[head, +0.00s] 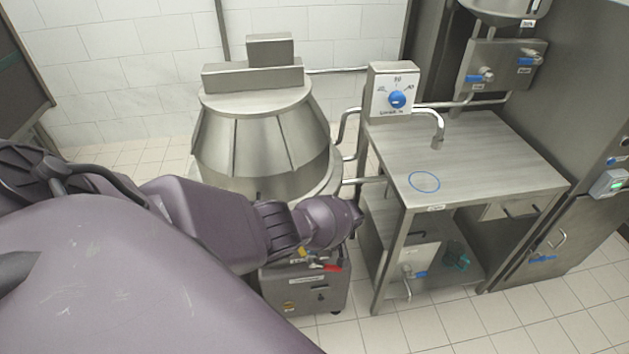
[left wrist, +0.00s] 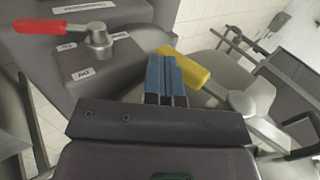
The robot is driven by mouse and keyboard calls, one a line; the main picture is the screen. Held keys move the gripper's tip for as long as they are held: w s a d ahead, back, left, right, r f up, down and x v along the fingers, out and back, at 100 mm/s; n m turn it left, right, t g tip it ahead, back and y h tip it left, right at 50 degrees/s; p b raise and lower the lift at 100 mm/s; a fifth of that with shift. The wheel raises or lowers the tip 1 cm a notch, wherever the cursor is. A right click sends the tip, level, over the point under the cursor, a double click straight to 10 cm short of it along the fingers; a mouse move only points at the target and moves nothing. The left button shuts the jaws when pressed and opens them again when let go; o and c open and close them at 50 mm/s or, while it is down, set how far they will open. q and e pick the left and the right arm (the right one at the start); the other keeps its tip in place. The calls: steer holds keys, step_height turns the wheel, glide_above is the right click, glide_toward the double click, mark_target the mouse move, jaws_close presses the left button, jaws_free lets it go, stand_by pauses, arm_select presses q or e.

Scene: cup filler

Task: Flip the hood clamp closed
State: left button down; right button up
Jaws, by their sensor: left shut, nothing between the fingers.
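A yellow-handled lever (left wrist: 188,68) on a round metal pivot shows in the left wrist view; it looks like the hood clamp, but I cannot tell how far it is turned. A bit of yellow also shows in the head view (head: 303,252). My left gripper (left wrist: 166,65) is shut and empty, its blue fingers just left of the yellow handle. I cannot tell whether they touch it. In the head view my left wrist hides most of the clamp area. The conical steel hood (head: 262,140) stands behind my left arm. My right gripper is not in view.
A red-handled lever (left wrist: 50,27) sits on a labelled grey box (left wrist: 92,70) left of my fingers. A steel table (head: 480,165) with a blue ring mark (head: 424,182) stands to the right, a blue-knobbed dial box (head: 391,92) behind it. Tiled floor (head: 440,330) is clear in front.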

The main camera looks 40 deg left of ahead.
arm_select(q)
steer(key=shift+s+a+f, duration=0.25)
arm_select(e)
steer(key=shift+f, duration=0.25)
arm_select(q)
steer(key=shift+s+a+f+g+y+b, duration=0.3)
steer(key=shift+s+f+g+y+b, duration=0.15)
steer(key=shift+b, duration=0.35)
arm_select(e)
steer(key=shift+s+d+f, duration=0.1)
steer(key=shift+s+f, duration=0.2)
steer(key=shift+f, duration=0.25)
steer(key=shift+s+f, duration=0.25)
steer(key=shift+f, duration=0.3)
arm_select(q)
steer(key=shift+a, duration=0.1)
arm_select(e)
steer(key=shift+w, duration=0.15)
arm_select(q)
steer(key=shift+g, duration=0.25)
steer(key=shift+s, duration=0.15)
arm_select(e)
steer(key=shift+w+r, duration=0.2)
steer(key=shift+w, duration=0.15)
arm_select(q)
steer(key=shift+a, duration=0.1)
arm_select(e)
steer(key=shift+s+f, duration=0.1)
